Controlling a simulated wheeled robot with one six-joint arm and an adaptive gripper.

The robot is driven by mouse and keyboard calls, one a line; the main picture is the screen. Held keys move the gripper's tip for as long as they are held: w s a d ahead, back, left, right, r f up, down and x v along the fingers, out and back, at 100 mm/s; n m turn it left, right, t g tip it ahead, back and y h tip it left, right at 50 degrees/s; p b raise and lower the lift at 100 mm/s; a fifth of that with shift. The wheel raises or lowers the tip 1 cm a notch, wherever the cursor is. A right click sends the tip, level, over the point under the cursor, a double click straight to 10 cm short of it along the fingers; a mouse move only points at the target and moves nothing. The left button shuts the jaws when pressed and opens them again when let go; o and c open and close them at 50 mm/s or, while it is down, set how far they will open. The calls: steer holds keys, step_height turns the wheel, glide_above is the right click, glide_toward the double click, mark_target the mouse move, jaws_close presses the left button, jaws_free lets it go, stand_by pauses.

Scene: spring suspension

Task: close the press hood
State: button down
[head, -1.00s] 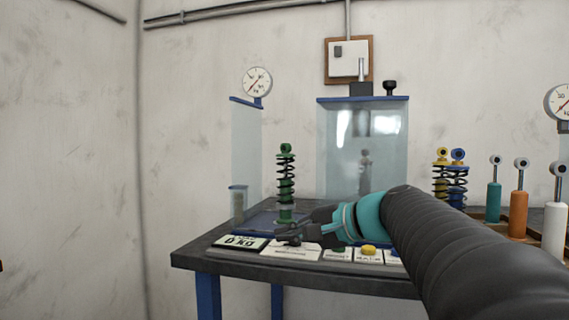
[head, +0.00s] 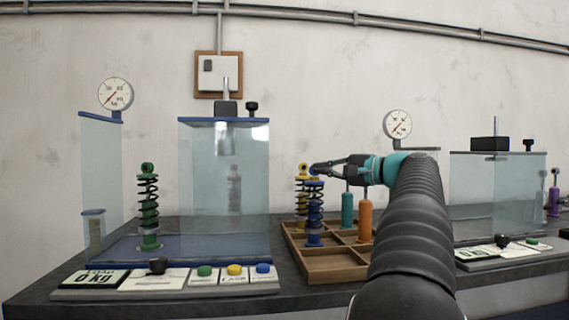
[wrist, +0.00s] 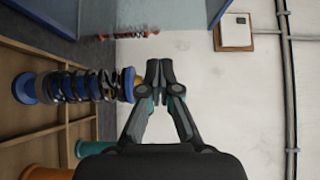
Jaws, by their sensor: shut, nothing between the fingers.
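In the head view, the left press has a clear hood with a blue top rim (head: 205,165) on its right side. A narrower clear panel (head: 102,170) stands at its left. Between them is an open gap, where a green spring shock (head: 148,207) stands upright on the blue base (head: 120,248). My gripper (head: 316,168) is to the right of this hood, beside the top of a blue spring shock (head: 314,212). In the wrist view, my gripper's fingertips (wrist: 160,70) are together and empty, with the blue shock (wrist: 75,86) to their left.
A wooden tray (head: 335,275) holds the blue shock, a yellow one (head: 300,190), and teal and orange cylinders (head: 364,222). A second press (head: 490,185) stands at the right. A button panel with a 0 kg display (head: 95,278) lies in front of the left press.

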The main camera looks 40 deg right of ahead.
steer(key=a+x, duration=0.3)
steer(key=x, duration=0.9)
steer(key=shift+p, duration=0.3)
steer(key=shift+a, duration=0.15)
